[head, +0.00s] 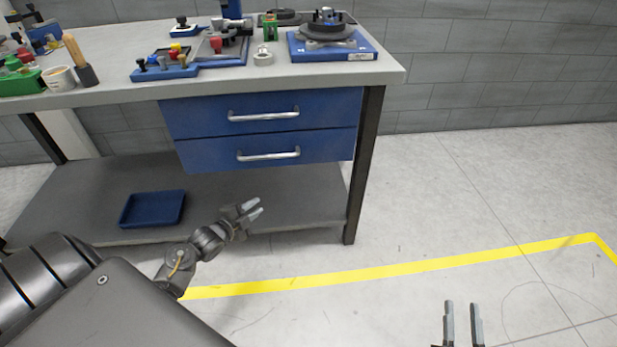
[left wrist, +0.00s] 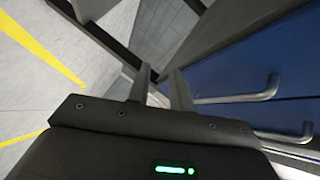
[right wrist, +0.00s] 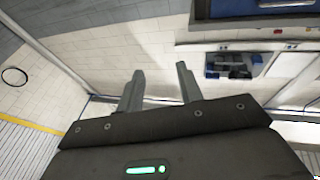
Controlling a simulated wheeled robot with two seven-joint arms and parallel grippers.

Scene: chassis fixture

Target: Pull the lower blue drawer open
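The lower blue drawer (head: 205,155) is under the workbench top, below the upper blue drawer (head: 190,116). Both look shut. The lower drawer has a silver bar handle (head: 268,155). My left gripper (head: 254,212) is open and empty, below and in front of the lower drawer, apart from its handle. In the left wrist view my left gripper's fingers (left wrist: 158,88) are apart, with blue drawer fronts and two bar handles to the right. My right gripper (head: 462,322) is open and empty over the floor at the lower right. Its spread fingers also show in the right wrist view (right wrist: 158,88).
The workbench top (head: 110,92) holds tools, a green bin (head: 22,82) and blue fixtures. A blue tray (head: 153,208) lies on the lower shelf (head: 60,200). A dark bench leg (head: 364,170) stands right of the drawers. Floor with yellow tape (head: 400,271) is clear in front.

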